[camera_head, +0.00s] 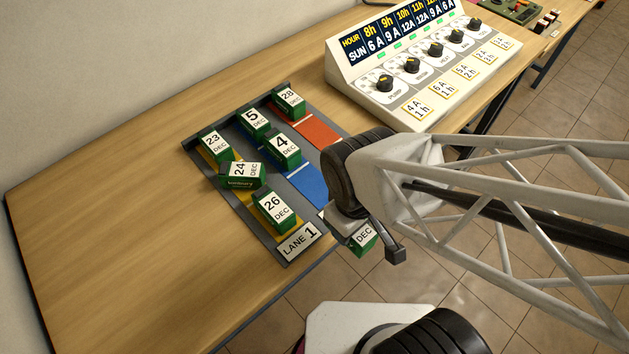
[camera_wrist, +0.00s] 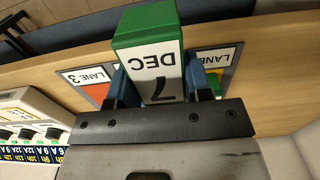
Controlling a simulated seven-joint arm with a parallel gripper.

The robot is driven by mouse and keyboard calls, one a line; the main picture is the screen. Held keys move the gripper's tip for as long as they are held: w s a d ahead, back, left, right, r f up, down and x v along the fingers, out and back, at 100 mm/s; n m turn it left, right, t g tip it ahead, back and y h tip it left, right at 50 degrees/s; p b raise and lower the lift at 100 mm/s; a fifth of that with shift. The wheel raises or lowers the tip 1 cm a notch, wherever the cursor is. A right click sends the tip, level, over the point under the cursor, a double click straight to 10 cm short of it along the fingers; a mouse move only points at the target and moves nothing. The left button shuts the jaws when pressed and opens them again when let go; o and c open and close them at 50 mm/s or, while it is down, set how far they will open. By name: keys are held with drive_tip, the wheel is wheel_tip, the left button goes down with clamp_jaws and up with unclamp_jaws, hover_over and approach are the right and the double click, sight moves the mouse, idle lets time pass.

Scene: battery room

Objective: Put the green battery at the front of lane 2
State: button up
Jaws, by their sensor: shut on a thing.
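My gripper (camera_head: 372,238) is shut on a green battery with a white label (camera_head: 364,237), held off the table's front edge near the lane rack. In the wrist view the label of the held battery (camera_wrist: 150,70) reads 7 DEC, upside down. The blue lane 2 (camera_head: 306,183) lies between the yellow and red lanes. It holds a 5 DEC battery (camera_head: 254,121) at the back and a 4 DEC battery (camera_head: 282,148) ahead of it. Blue floor shows bare in front of them. My gripper hides most of lane 2's front end.
Lane 1 holds batteries 23 DEC (camera_head: 215,146), 24 DEC (camera_head: 241,174), turned askew, and 26 DEC (camera_head: 273,209). Lane 3 holds 28 DEC (camera_head: 289,101) at the back, with bare red floor (camera_head: 315,131) ahead. A control panel (camera_head: 420,65) stands to the right. The table's left side is clear.

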drive_tip(key=shift+w, duration=0.15)
drive_tip(key=shift+w+a+f, duration=0.25)
drive_tip(key=shift+w+a, duration=0.95)
drive_tip(key=shift+w, duration=1.1)
drive_tip(key=shift+w+a+f, duration=0.25)
drive_tip(key=shift+w+a, duration=1)
drive_tip(key=shift+w, duration=1.1)
drive_tip(key=shift+w+a+f, duration=0.25)
drive_tip(key=shift+w+a, duration=0.95)
drive_tip(key=shift+w, duration=1.1)
drive_tip(key=shift+f, duration=0.1)
drive_tip(key=shift+f, duration=1.65)
drive_tip(key=shift+f, duration=0.1)
drive_tip(key=o, duration=1.3)
wheel_tip(320, 180, up, 12)
